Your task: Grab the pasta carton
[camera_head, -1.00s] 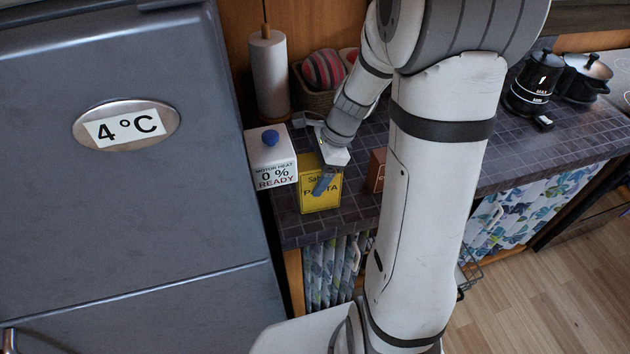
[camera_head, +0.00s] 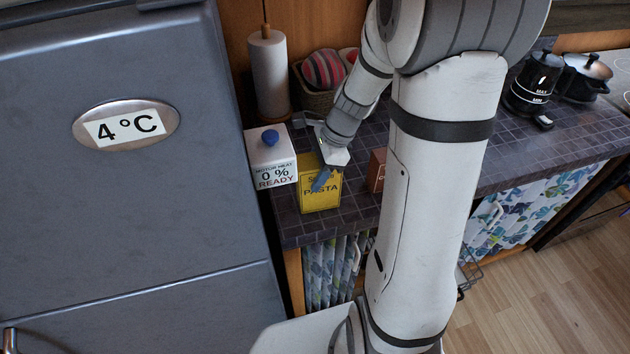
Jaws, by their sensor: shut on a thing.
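The pasta carton (camera_head: 319,200) is a yellow box with the word PASTA on its front. It stands upright on the dark tiled counter (camera_head: 350,213), near the front edge. My gripper (camera_head: 319,180) reaches down from above and is shut on the carton. One finger lies across the upper part of the front face and covers some of the lettering. The other finger is hidden behind the carton or the wrist. I cannot tell whether the carton's base touches the counter.
A white box with a blue knob (camera_head: 271,160) stands close on the carton's left, and the grey fridge (camera_head: 130,220) beyond it. A small brown box (camera_head: 377,171) is to the right. A paper towel roll (camera_head: 268,75) and a basket (camera_head: 315,98) stand behind.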

